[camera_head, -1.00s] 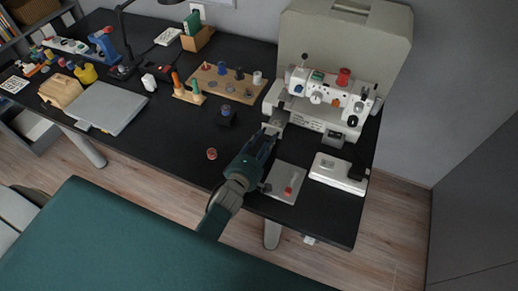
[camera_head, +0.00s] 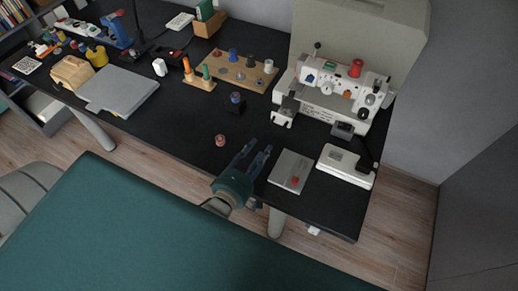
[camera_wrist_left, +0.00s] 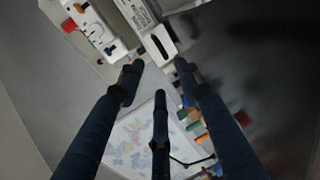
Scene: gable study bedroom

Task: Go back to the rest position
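My left gripper (camera_head: 257,150) is over the front edge of the black table, its blue fingers spread apart with nothing between them. In the left wrist view its dark fingers (camera_wrist_left: 158,85) also stand apart and empty. The white sewing machine (camera_head: 325,100) stands at the table's right end, beyond the fingertips and apart from them. It shows in part at the top of the left wrist view (camera_wrist_left: 100,30). My right gripper is in neither view.
A grey plate with a red piece (camera_head: 290,172) lies just right of the gripper, beside a white foot pedal (camera_head: 345,168). A small reddish bobbin (camera_head: 221,140) lies to its left. A spool board (camera_head: 235,72) stands farther back. The black table (camera_head: 180,125) is clear at centre-left.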

